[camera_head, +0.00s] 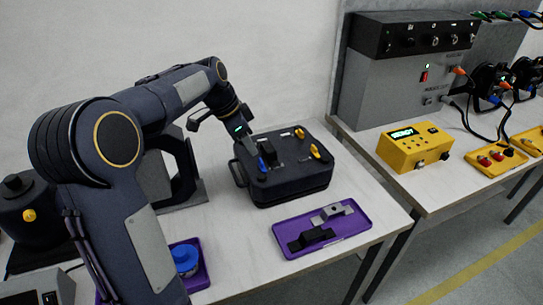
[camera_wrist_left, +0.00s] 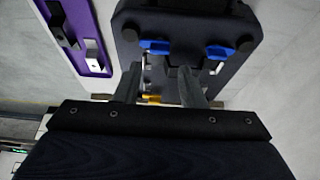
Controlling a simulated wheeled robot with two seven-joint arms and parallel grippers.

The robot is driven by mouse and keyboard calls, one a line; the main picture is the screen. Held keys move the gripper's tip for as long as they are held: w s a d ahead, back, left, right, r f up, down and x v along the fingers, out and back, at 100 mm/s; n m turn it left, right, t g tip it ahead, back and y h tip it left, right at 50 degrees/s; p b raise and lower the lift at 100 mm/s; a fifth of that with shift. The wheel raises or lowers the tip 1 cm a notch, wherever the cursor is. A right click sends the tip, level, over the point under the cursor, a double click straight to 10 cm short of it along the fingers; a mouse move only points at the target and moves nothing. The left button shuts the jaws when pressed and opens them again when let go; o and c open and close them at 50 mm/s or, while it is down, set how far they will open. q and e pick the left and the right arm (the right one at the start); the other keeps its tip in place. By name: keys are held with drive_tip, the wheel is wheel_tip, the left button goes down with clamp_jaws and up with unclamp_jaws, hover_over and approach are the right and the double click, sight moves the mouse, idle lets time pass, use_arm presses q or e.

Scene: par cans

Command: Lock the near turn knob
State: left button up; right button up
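A dark case (camera_head: 290,185) stands on the white table, with yellow turn knobs on its right side, one nearer (camera_head: 315,151) and one farther (camera_head: 299,133). A blue knob (camera_head: 262,164) shows at its left side. In the left wrist view, two blue knobs (camera_wrist_left: 155,46) (camera_wrist_left: 218,52) sit on the case top, and a bit of yellow (camera_wrist_left: 152,98) shows between the fingers. My left gripper (camera_head: 250,146) is over the left part of the case; its fingers (camera_wrist_left: 160,72) are apart with nothing seen held. Whether they touch the case is unclear. My right gripper is out of view.
A purple tray (camera_head: 350,229) with a black and a grey part lies in front of the case. Another purple tray holds a blue round part (camera_head: 185,258). A yellow box (camera_head: 415,150) and a grey cabinet (camera_head: 390,90) stand on the right table.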

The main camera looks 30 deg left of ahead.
sight(260, 161)
use_arm(q)
drive_tip(key=x, duration=0.6)
drive_tip(key=shift+d+f, duration=0.1)
drive_tip(key=shift+f, duration=0.1)
drive_tip(key=c, duration=0.7)
